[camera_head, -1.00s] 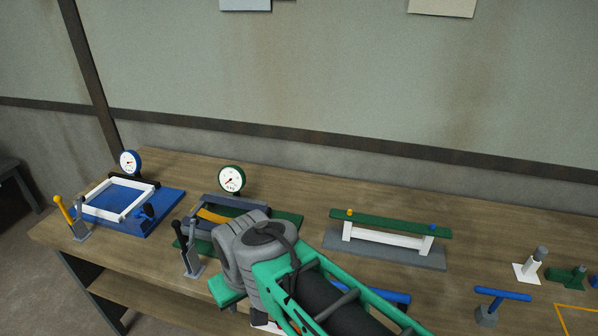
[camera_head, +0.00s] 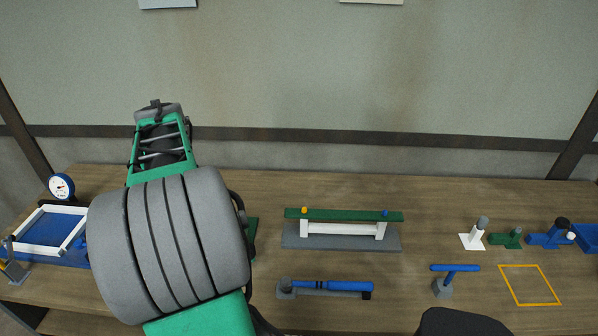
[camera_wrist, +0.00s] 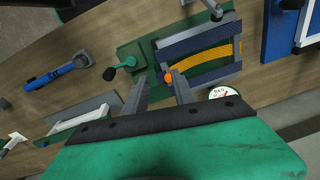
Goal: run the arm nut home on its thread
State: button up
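In the head view a green bar (camera_head: 340,215) lies across a white frame (camera_head: 345,229) on a grey base (camera_head: 300,240). An orange knob (camera_head: 304,210) sits on its left end and a blue knob (camera_head: 385,212) on its right end. I cannot tell which knob is the arm nut. My gripper is hidden in the head view. In the wrist view my gripper (camera_wrist: 158,86) has its fingers apart above the green fixture (camera_wrist: 133,52). A small orange piece (camera_wrist: 168,78) shows near the right fingertip; I cannot tell if they touch.
A blue-handled tool (camera_head: 330,286) lies in front. A yellow outline (camera_head: 530,285) marks clear bench at right.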

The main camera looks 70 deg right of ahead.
jog(key=s+d+m+p, duration=0.1)
jog(key=s+d+m, duration=0.6)
jog(key=s+d, duration=0.5)
jog(key=m+y, duration=0.1)
jog(key=m, duration=0.4)
send_over(304, 209)
jog(key=f, duration=0.2)
jog(key=shift+g, duration=0.4)
notch_tip(304, 209, down, 9)
jog(key=b, duration=0.7)
jog(key=shift+d+f, duration=0.1)
jog(key=shift+f, duration=0.1)
jog(key=shift+r+p, duration=0.4)
jog(key=shift+r, duration=0.1)
jog(key=shift+c, duration=0.8)
grip_shut()
